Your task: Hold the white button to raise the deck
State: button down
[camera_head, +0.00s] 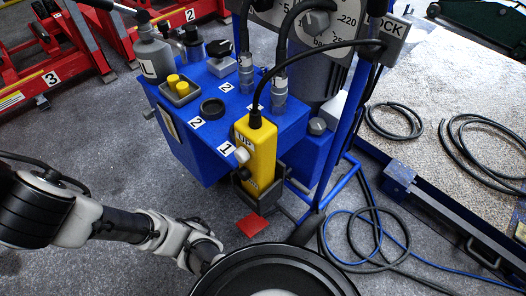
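The white button (241,155) sits on the front face of a yellow control pendant (260,150), just under a label reading "UP". A black button (243,173) is below it, above a second label. The pendant stands upright in a dark holder on the front of the blue cabinet (212,165), with a black cable from its top. My arm reaches in from the left edge, low in the picture, to the lower middle. Its end goes behind a round black part at the bottom, so my gripper does not show. Nothing touches the white button.
The blue cabinet carries yellow buttons (177,84), a grey bottle-like part (153,55) and hose fittings. A pressure gauge (315,25) stands behind. A red plate (251,225) is below the pendant. Hoses (350,235) lie on the floor at right. Red jacks stand at upper left.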

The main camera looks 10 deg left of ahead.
aim_at(242, 156)
jog(key=k+j+z, duration=0.15)
jog(key=z, duration=0.3)
jog(key=k+j+z, duration=0.2)
jog(key=z, duration=0.3)
jog(key=k+j+z, duration=0.1)
jog(key=k+j, duration=0.15)
jog(key=k+j+z, duration=0.1)
jog(key=k, duration=0.35)
jog(key=k+j, duration=0.3)
jog(key=k+z, duration=0.05)
jog(key=k, duration=0.05)
